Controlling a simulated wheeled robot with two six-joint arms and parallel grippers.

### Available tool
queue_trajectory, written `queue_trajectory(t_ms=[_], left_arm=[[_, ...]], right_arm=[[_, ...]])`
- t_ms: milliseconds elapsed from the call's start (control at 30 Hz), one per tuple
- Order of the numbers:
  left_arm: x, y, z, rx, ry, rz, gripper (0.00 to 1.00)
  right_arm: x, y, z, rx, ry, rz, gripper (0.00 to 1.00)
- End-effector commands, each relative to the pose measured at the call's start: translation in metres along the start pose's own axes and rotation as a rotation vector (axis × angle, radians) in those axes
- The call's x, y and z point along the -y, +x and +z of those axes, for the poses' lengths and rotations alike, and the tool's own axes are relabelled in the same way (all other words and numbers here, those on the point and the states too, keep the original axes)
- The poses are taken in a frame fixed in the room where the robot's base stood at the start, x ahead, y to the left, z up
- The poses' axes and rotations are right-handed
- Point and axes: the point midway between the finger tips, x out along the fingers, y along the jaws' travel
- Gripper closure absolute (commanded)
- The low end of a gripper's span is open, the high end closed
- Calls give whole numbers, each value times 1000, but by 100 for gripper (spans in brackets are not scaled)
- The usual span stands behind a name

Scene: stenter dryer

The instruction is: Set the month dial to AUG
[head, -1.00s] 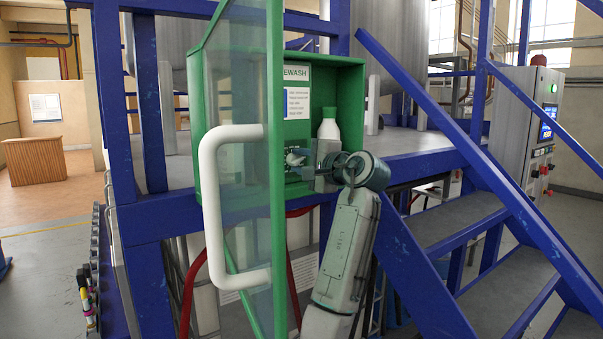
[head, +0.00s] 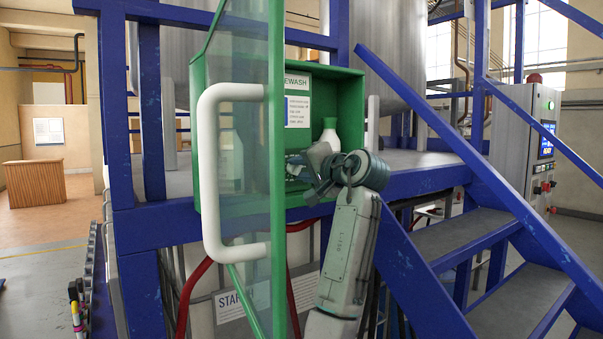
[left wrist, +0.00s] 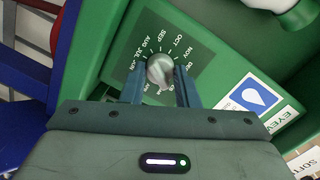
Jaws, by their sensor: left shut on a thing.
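The month dial (left wrist: 160,70) is a round silver knob on a dark green plate with white month labels, in the left wrist view. AUG, SEP, OCT and NOV are legible around it, upside down or slanted. Which month the knob points to is too small to tell. My left gripper (left wrist: 160,88) is shut on the knob, one finger on each side. In the head view, my left gripper (head: 312,168) reaches into the green eyewash cabinet (head: 345,85) at its lower left and hides the dial. My right gripper is not in view.
The cabinet's clear door (head: 240,150) stands open with a white handle (head: 207,180), just left of my gripper. A white bottle with a green cap (head: 329,133) stands inside the cabinet. Blue stairs (head: 480,240) rise at the right.

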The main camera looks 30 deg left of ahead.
Motion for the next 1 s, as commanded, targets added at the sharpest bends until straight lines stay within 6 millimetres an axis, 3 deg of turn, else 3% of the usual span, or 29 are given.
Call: queue_trajectory(t_ms=[367, 400, 500, 833, 1000], left_arm=[[-2, 0, 0, 2, -1, 4, 95], [-2, 0, 0, 2, -1, 4, 68], [-2, 0, 0, 2, -1, 4, 51], [-2, -3, 0, 0, -3, 2, 51], [-5, -26, 1, -3, -5, 4, 51]], right_arm=[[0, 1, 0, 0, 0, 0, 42], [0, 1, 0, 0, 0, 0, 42], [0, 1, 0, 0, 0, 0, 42], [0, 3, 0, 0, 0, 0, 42], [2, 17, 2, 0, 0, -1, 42]])
